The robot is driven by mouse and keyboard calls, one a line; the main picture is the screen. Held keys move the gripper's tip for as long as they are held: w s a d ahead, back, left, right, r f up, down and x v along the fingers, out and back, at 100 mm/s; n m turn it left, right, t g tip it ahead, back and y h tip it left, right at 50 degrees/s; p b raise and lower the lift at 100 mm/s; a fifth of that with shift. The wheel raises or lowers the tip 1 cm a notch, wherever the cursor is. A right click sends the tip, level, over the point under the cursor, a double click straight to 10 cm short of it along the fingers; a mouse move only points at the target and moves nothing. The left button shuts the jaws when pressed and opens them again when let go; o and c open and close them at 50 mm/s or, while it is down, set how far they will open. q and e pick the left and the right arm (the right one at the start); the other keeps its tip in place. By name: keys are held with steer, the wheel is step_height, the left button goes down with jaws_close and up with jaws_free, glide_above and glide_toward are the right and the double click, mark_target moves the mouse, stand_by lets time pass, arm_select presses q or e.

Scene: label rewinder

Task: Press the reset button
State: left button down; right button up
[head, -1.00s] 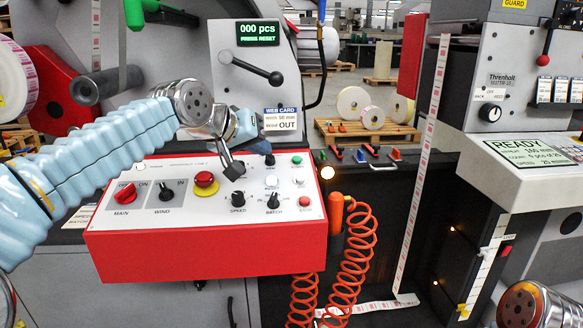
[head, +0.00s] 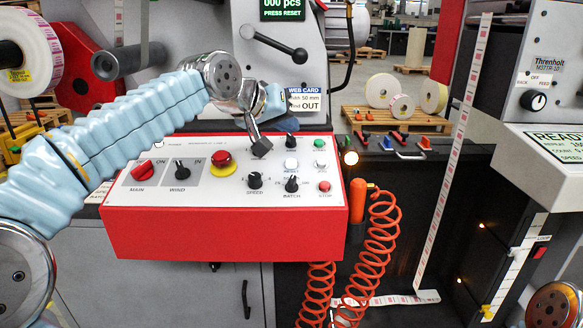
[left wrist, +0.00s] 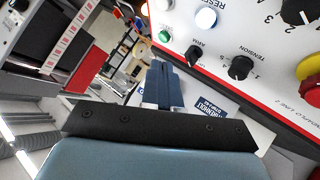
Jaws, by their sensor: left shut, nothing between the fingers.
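The control box (head: 225,232) is red with a white sloped top. The whitish round button (head: 291,164) sits in its right part; in the left wrist view this button (left wrist: 205,18) is pale blue-white beside partly cut-off "RESE" lettering. A green button (head: 320,143) is above right of it, a red stop button (head: 324,186) below right. My left gripper (head: 262,149) is shut and empty, its tips up and left of the whitish button, apparently above the panel. The shut fingers (left wrist: 163,85) show in the left wrist view, apart from the button. My right gripper is not in view.
Black knobs for speed (head: 255,180) and batch (head: 291,184) and a red-yellow emergency button (head: 222,162) stand up from the panel. The display (head: 282,9) reads "000 pcs, press reset". An orange coiled hose (head: 370,250) hangs to the right.

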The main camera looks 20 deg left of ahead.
arm_select(q)
steer(key=b, duration=0.3)
glide_above(291, 163)
steer(key=s, duration=0.2)
steer(key=f, duration=0.5)
steer(key=shift+w+a+f, duration=0.1)
steer(key=shift+w+a, duration=0.1)
steer(key=shift+w+f+b, duration=0.15)
steer(key=shift+f+b, duration=0.2)
steer(key=shift+f, duration=0.05)
steer(key=shift+f, duration=0.2)
stand_by(0.6)
steer(key=shift+w+a+f, duration=0.1)
steer(key=shift+f, duration=0.15)
steer(key=shift+w+f+b, duration=0.1)
steer(key=shift+f+b, duration=0.3)
steer(key=shift+b, duration=0.05)
stand_by(0.6)
stand_by(0.3)
steer(key=shift+s+r+p, duration=0.2)
steer(key=shift+r+p, duration=0.45)
steer(key=shift+r, duration=0.15)
steer(key=shift+r, duration=0.1)
